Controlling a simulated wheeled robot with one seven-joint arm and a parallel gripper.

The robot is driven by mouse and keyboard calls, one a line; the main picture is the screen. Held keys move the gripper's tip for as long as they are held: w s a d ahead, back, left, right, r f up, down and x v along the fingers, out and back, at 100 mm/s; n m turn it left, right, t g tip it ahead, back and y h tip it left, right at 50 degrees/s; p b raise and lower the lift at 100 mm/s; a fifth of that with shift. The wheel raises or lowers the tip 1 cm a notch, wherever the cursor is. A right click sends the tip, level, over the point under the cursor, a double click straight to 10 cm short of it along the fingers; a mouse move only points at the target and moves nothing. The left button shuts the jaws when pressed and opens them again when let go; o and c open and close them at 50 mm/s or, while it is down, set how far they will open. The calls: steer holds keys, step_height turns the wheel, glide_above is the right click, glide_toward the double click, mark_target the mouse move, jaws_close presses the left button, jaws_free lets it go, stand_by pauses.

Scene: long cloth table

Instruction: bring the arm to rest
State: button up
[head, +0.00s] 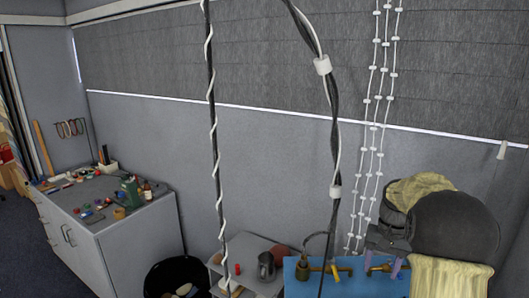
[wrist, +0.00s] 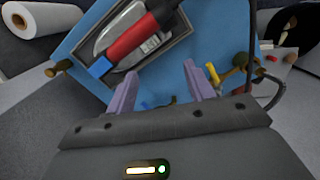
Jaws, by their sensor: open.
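My gripper (head: 382,267) is at the lower right of the head view, over the right part of a blue board (head: 320,287). Its two purple fingers are apart, with nothing visible between them. In the wrist view, my gripper (wrist: 161,72) is also open and points toward the blue board (wrist: 80,45). A dark tray (wrist: 178,32) on that board holds a red-handled item (wrist: 130,40) with a blue end. The fingers appear clear of it, but the exact gap cannot be told.
Brass fittings (head: 303,271) and a metal mug (head: 266,266) are near the board. A black bin (head: 175,277) stands left of it. A grey cabinet (head: 125,235) with small items is further left. Wrapped cables (head: 213,130) hang in front. A white roll (wrist: 40,17) shows in the wrist view.

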steer(key=s+a+f+n+t+b, duration=0.1)
steer(key=s+a+f+n+b, duration=0.1)
steer(key=s+a+f, duration=0.2)
steer(key=s+a+f+n+t+b, duration=0.2)
steer(key=s+a+f, duration=0.3)
steer(key=s+a, duration=0.6)
steer(key=s, duration=0.4)
steer(key=shift+a+f+n+h, duration=0.2)
steer(key=shift+f+n+h, duration=0.1)
steer(key=shift+n+h, duration=0.1)
